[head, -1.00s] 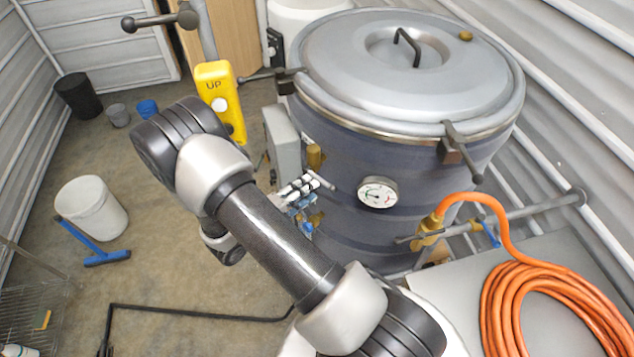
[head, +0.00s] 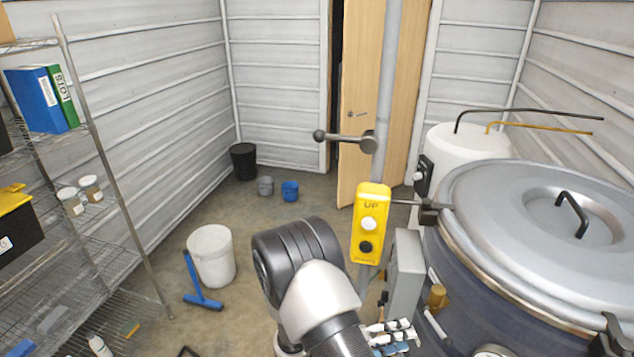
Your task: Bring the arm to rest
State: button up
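My arm (head: 318,296) rises from the bottom middle of the head view, with its dark elbow joint and silver casing uppermost. My gripper is not in the picture. The arm stands left of a yellow pendant (head: 370,225) marked UP, which has a white and a black button. In the picture the arm is apart from the large blue-grey vessel (head: 478,292) with its grey lid (head: 530,205) at the right.
A wire shelf (head: 118,225) with binders (head: 42,98) and jars stands at the left. A white bucket (head: 211,256) and a blue squeegee (head: 203,302) are on the floor. A wooden door (head: 357,120) stands ajar at the back.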

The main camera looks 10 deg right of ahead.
jog(key=s+a+r+m+g+y+b, duration=0.2)
jog(key=s+r+m+g+y+b, duration=0.55)
jog(key=m, duration=1.35)
jog(key=s+a+r+m+t+y+b, duration=0.2)
jog(key=s+a+m+t+y+b, duration=0.6)
jog(key=m, duration=0.8)
jog(key=shift+s+a+r+m+t, duration=0.15)
jog(key=shift+s+a+m+t, duration=0.15)
jog(key=shift+s+a+t, duration=0.85)
